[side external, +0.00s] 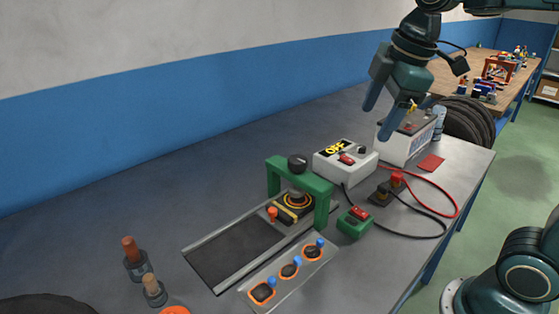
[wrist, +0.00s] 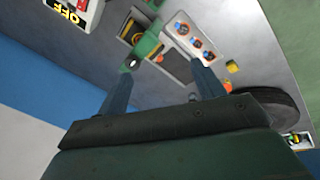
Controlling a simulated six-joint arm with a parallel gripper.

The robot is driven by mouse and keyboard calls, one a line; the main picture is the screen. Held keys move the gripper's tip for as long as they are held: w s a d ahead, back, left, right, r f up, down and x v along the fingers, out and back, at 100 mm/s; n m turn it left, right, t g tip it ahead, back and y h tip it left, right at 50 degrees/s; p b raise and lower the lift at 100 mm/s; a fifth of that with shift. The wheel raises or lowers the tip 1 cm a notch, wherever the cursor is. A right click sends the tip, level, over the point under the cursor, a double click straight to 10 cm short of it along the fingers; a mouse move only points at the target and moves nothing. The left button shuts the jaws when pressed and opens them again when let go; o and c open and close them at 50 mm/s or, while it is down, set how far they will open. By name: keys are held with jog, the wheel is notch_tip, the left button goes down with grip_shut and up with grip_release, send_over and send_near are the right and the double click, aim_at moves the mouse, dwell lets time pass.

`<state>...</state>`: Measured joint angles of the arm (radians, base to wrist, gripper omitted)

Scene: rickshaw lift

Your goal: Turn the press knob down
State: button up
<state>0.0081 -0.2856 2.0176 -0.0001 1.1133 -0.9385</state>
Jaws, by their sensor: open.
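The press is a green frame (side external: 325,188) standing over a dark slide track on the bench. Its round black knob (side external: 297,163) sits on top of the frame's crossbar. A yellow and black piece (side external: 294,204) lies under the frame. My gripper (side external: 388,118) is open and empty, high above the bench, to the right of and above the press. In the wrist view my gripper's two fingers (wrist: 160,85) are spread apart, and the green frame (wrist: 146,46) shows beyond them near the top centre.
A white box with an OFF label (side external: 345,160) and a battery (side external: 406,142) stand behind the press, with red and black cables at right. A tray (side external: 325,253) with orange-ringed parts and a green box (side external: 354,222) lie near the press. Pegs stand at left.

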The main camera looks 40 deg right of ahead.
jog(key=w+n+g, duration=0.2)
jog(key=w+n, duration=0.6)
jog(key=w, duration=0.3)
jog(key=n+g, duration=0.1)
jog(key=n, duration=0.7)
send_over(298, 159)
notch_tip(298, 159, down, 4)
jog(key=shift+r, duration=0.1)
notch_tip(298, 159, down, 14)
jog(key=shift+r, duration=0.1)
jog(key=c, duration=1)
